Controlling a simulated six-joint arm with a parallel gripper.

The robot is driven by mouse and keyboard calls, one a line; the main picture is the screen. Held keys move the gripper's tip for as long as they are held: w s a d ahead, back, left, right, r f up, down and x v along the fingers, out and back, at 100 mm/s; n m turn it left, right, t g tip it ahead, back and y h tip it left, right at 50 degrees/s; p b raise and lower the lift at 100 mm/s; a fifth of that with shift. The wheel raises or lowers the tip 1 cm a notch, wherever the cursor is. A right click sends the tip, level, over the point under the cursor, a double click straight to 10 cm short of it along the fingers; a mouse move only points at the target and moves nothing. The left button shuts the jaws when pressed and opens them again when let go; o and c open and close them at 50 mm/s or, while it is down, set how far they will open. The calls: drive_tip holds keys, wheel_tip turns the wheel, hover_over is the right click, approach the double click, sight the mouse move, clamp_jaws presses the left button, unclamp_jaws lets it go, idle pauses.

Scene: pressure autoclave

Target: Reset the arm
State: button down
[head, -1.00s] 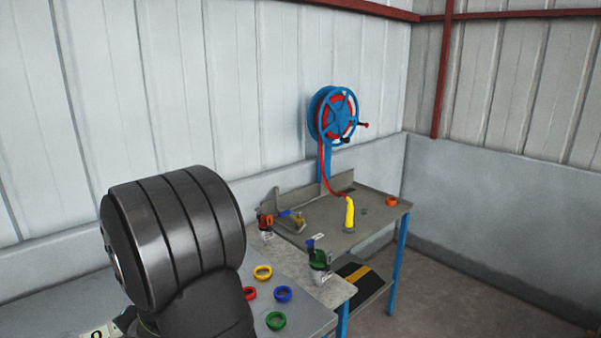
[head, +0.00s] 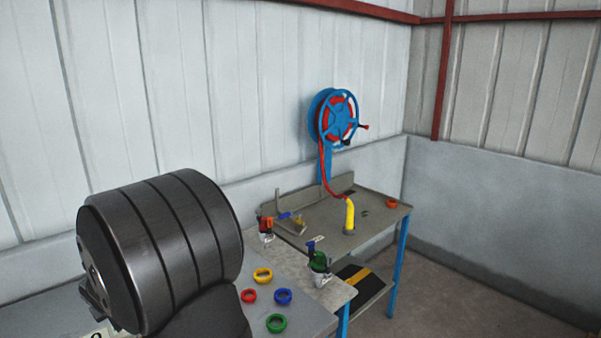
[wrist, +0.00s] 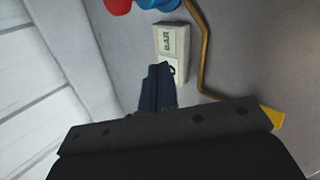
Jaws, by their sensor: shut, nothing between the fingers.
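My gripper (wrist: 157,88) shows in the wrist view, its dark fingers shut together with nothing between them. Behind the fingertips is a white block with dark lettering (wrist: 171,42), apart from or touching them, I cannot tell. In the head view my large dark arm joint fills the lower left and hides part of the table; the gripper itself is not seen there.
The grey table (head: 310,318) holds yellow (head: 262,275), red (head: 249,296), blue (head: 283,296) and green (head: 276,323) rings. Behind are red (head: 266,228) and green (head: 319,263) valves, a yellow hose nozzle (head: 349,214) and a blue hose reel (head: 338,117). A bent brown rod (wrist: 204,50) shows in the wrist view.

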drive_tip(key=shift+s+a+r+m+g+h, duration=0.15)
drive_tip(key=shift+s+r+h, duration=0.15)
drive_tip(key=shift+r, duration=0.3)
drive_tip(key=shift+s+a+r+m+g+h, duration=0.2)
drive_tip(key=shift+s+r, duration=0.15)
drive_tip(key=shift+r, duration=0.25)
drive_tip(key=c, duration=0.5)
unclamp_jaws()
drive_tip(key=o, duration=0.5)
drive_tip(key=s+a+r+g+h, duration=0.2)
drive_tip(key=s+r, duration=0.3)
drive_tip(key=s, duration=0.2)
drive_tip(key=shift+r+m, duration=0.15)
drive_tip(key=shift+m, duration=0.3)
drive_tip(key=s+r+g+h, duration=0.2)
drive_tip(key=s+r+g, duration=0.1)
drive_tip(key=s+r, duration=0.5)
drive_tip(key=f, duration=1.1)
drive_tip(key=shift+s+d+f, duration=0.1)
drive_tip(key=shift+s+f, duration=0.05)
drive_tip(key=shift+s, duration=0.25)
